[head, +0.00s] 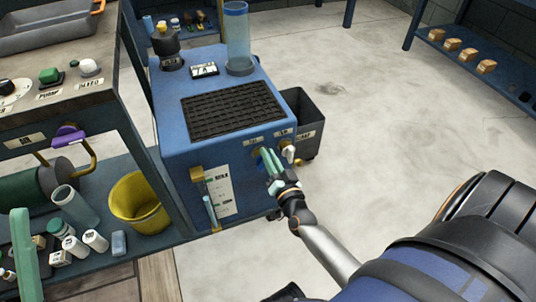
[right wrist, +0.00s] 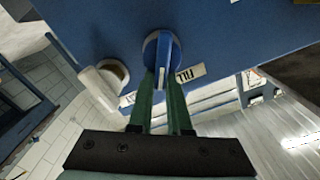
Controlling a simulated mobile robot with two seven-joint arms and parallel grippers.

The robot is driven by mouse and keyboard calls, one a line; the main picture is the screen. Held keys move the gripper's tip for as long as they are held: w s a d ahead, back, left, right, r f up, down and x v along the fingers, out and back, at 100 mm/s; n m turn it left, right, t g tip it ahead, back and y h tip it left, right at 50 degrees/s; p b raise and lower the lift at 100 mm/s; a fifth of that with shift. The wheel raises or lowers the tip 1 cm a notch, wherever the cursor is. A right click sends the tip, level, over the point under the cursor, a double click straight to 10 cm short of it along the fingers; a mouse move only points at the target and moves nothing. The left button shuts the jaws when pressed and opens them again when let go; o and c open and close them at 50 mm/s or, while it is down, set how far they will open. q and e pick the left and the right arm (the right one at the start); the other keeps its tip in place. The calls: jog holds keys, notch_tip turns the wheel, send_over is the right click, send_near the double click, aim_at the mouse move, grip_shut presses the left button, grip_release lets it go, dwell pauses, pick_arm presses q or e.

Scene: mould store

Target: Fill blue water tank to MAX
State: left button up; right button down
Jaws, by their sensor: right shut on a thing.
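The blue water tank (head: 175,130) stands in the middle of the head view, with a dark grille on top. On its front is a level gauge (head: 222,190) marked MAX near its top; a light blue column shows in its lower part. My right gripper (head: 268,160) is at the tank's front. In the right wrist view its green fingers (right wrist: 160,95) are shut on the blue knob (right wrist: 162,50) beside the FILL label (right wrist: 187,75). A pale green bar (head: 23,255) at the lower left looks like a finger of my left gripper; its jaws cannot be made out.
A white-handled valve (head: 289,152) sits right of the knob. A dark bin (head: 305,115) stands behind the tank's right side. A yellow bucket (head: 138,205) and several bottles are on the lower shelf at left. Open floor lies to the right.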

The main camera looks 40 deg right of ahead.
jog(key=shift+m, duration=0.3)
jog(key=c, duration=0.9)
grip_release()
jog(key=shift+o, duration=0.2)
jog(key=shift+s, duration=0.15)
